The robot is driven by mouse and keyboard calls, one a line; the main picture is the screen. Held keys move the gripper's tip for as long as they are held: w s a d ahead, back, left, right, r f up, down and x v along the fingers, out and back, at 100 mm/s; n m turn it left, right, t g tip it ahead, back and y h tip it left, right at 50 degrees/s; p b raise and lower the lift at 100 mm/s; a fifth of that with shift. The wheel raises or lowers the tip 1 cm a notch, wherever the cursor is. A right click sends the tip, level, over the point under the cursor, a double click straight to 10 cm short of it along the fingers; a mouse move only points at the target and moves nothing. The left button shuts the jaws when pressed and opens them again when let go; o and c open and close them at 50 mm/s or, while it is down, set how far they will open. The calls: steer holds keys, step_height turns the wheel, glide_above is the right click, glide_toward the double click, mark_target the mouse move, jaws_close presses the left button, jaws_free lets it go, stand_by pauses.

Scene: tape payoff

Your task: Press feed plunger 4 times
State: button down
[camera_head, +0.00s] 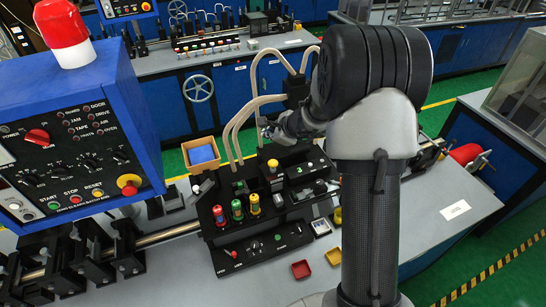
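My arm rises on the right side of the head view, and my gripper (266,132) is at its left end, over the rear of the black fixture. The gripper is small and partly hidden by the arm, so its fingers are not clear. Just below it stands a short post with a yellow-orange top (273,164), on a black block beside a display showing 3. The two look apart. Three capped posts stand at the front left: a red one (219,215), a green one (237,209) and a yellow one (255,203). Which of these is the feed plunger, I cannot tell.
A blue control box (75,130) with a red lamp fills the left. Beige hoses (237,125) curve close to my gripper. An orange bin (201,154) with blue contents sits behind the fixture. A red tray (301,270) and a yellow tray (333,256) lie in front.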

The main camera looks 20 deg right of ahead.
steer(key=shift+f, duration=0.25)
steer(key=b, duration=0.7)
glide_above(271, 164)
step_height(271, 164, down, 8)
steer(key=shift+w+d+r, duration=0.1)
steer(key=shift+f, duration=0.4)
steer(key=shift+b, duration=0.35)
stand_by(0.4)
steer(key=shift+f+b, duration=0.4)
steer(key=shift+b, duration=0.15)
steer(key=shift+f+b, duration=1.3)
steer(key=shift+b, duration=0.3)
stand_by(1.3)
steer(key=shift+r, duration=0.1)
steer(key=shift+r+p, duration=1.15)
steer(key=shift+r, duration=0.5)
steer(key=shift+r, duration=0.1)
